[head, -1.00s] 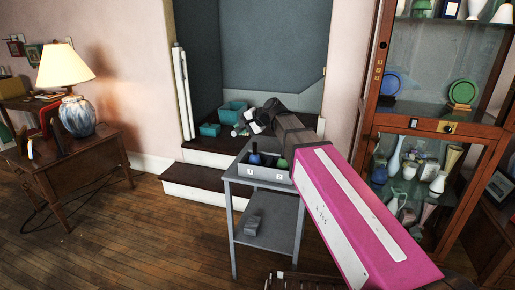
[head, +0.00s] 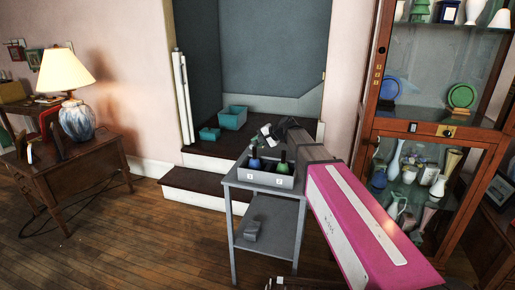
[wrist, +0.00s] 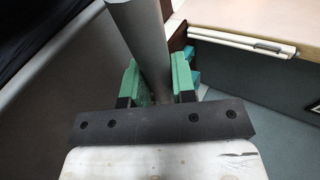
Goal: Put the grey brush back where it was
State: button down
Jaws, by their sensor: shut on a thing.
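My gripper (head: 266,132) is beyond and above the grey cart, over the dark step. In the wrist view its green fingertips (wrist: 158,82) are closed around a grey cylinder, which looks like the grey brush (wrist: 143,40). The brush's far end runs out of the top of that view, and it is hard to make out in the head view. A grey tray (head: 258,178) with white labels stands on the cart top. A blue-bottomed brush (head: 254,163) stands in its left part and a green one (head: 283,168) in its right part.
The grey cart (head: 232,182) has a lower shelf with a grey object (head: 253,230) on it. Teal bins (head: 232,117) sit on the dark step behind. A glass cabinet (head: 415,123) with vases stands right; a lamp table (head: 85,160) stands left. Floor between is clear.

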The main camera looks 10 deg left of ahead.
jog(key=shift+f, duration=1.35)
jog(key=shift+f, duration=0.15)
jog(key=c, duration=0.9)
grip_release()
jog(key=shift+c, duration=0.2)
jog(key=shift+s+d+r, duration=0.1)
jog(key=shift+d+r, duration=0.1)
jog(key=shift+r, duration=0.15)
jog(key=v, duration=1.1)
jog(key=shift+d, duration=0.2)
jog(key=shift+r, duration=0.15)
